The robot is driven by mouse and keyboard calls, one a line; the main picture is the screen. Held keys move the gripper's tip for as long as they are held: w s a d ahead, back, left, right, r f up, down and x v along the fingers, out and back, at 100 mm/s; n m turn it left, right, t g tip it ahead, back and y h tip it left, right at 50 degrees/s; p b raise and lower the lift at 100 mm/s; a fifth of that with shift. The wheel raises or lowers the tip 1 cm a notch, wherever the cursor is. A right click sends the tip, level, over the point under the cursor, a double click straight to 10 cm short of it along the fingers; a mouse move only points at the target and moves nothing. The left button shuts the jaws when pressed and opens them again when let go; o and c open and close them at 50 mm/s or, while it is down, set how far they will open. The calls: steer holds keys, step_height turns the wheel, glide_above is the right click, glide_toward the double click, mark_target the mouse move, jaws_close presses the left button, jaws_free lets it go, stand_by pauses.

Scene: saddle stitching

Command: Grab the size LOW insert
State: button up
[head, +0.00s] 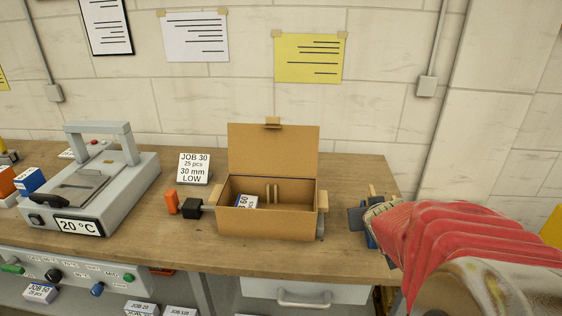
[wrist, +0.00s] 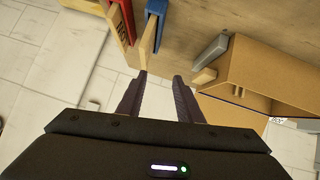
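My gripper (wrist: 160,77) is open and empty in the wrist view, its two dark fingers apart. Just beyond the left fingertip stands a wooden-faced piece with a blue part (wrist: 157,8). A similar piece with a red part (wrist: 127,10) stands to its left. In the head view my gripper is at the bench's right end, under the red sleeve and partly hidden. A job card (head: 194,168) reads JOB 30, 25 pcs, 30 mm LOW.
An open cardboard box (head: 267,222) stands left of my gripper, with a labelled block (head: 245,202) inside. It also shows at the right of the wrist view (wrist: 255,75). A grey device marked 20 °C (head: 100,195) stands at the left of the wooden bench (head: 355,172).

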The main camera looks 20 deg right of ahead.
steer(key=s+d+f+t, duration=0.1)
steer(key=s+d+f, duration=0.2)
steer(key=d, duration=0.3)
steer(key=s+d+f+m+t, duration=0.1)
steer(key=s+d+f+t, duration=0.1)
steer(key=d, duration=0.4)
steer(key=shift+s+d+f, duration=0.25)
steer(key=shift+s+f, duration=0.3)
steer(key=shift+f, duration=0.3)
steer(key=shift+w, duration=0.1)
steer(key=shift+x, duration=4.25)
steer(key=shift+d, duration=0.1)
steer(key=shift+x, duration=2.55)
steer(key=shift+c, duration=0.2)
